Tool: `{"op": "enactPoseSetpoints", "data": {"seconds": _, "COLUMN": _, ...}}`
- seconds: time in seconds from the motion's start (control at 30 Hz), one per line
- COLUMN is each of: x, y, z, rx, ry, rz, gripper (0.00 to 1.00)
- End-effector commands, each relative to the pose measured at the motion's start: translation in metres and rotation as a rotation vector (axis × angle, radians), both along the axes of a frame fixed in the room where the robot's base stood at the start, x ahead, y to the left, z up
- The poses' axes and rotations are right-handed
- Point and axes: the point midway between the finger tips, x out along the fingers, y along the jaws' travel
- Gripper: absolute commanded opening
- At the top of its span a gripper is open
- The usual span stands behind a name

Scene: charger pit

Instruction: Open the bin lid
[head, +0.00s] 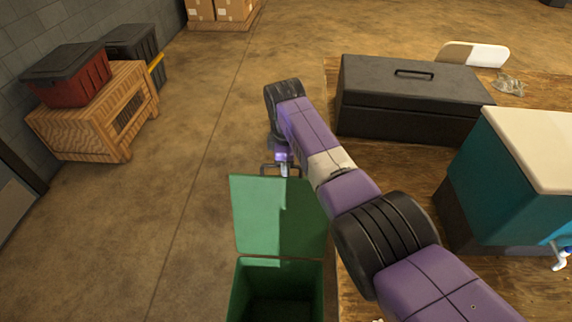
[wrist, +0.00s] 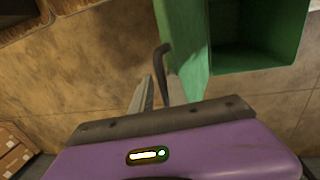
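The green bin (head: 240,290) stands at the bottom of the head view, its dark inside showing. Its lid (head: 262,215) is raised well away from the opening, standing up from the hinge edge. In the wrist view the lid (wrist: 186,45) is edge-on beside the open bin (wrist: 255,65). A dark bent bar, seemingly the lid's handle (wrist: 163,65), shows at the lid's outer edge. My gripper (head: 284,170) is at that edge, with pale fingers (wrist: 147,95) close beside the bar. Whether the fingers grip it is unclear.
A wooden table at right holds a black toolbox (head: 410,100) and a teal cooler (head: 510,190); my arm passes along its edge. A wooden crate (head: 95,120) with a red box (head: 70,75) stands at left. The floor between is clear.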

Motion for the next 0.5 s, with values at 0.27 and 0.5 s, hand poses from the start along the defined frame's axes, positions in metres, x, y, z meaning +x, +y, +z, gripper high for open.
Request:
{"op": "enactPoseSetpoints", "data": {"seconds": 0.27, "x": -0.008, "y": -0.002, "z": -0.007, "rx": -0.006, "ry": 0.024, "rz": -0.001, "gripper": 0.32}}
{"op": "enactPoseSetpoints", "data": {"seconds": 0.5, "x": -0.009, "y": -0.001, "z": 0.027, "rx": -0.003, "ry": 0.011, "rz": 0.001, "gripper": 0.32}}
